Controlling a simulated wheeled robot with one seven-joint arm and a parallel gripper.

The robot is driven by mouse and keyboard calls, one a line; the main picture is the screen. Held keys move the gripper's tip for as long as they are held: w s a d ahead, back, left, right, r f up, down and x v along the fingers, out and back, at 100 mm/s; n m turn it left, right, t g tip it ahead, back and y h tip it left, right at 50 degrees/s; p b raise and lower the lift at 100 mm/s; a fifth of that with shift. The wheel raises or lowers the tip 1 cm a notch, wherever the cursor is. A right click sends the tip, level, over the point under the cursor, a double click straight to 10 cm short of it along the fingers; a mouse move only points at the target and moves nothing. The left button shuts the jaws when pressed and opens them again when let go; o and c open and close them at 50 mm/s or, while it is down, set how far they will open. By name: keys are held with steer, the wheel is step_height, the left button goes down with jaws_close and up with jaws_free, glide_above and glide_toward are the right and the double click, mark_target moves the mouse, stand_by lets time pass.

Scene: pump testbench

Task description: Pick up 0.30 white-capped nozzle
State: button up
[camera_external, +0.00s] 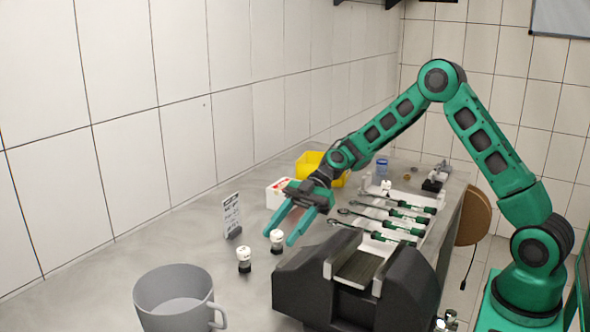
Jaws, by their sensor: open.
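Two small white-capped nozzles with dark lower parts stand upright on the grey bench. One nozzle (277,237) appears between or just behind my fingertips; the other nozzle (244,255) stands to its left and nearer the camera. A third similar white-capped piece (386,185) stands farther back by the tool tray. I cannot read which one is 0.30. My green gripper (280,239) is open and points down toward the bench, with a finger on each side of the first nozzle in the picture. I cannot tell whether they touch.
A small sign (231,215) stands behind the nozzles. A grey mug (174,300) is at the front left, a black testbench block (300,285) at the front right. A tray with several green-handled tools (410,218), a white box (279,194) and a yellow bin (309,163) lie behind.

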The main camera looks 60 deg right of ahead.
mark_target(274, 241)
steer(key=x, duration=0.6)
steer(key=shift+w+a, duration=0.15)
steer(key=shift+a, duration=0.15)
jaws_close()
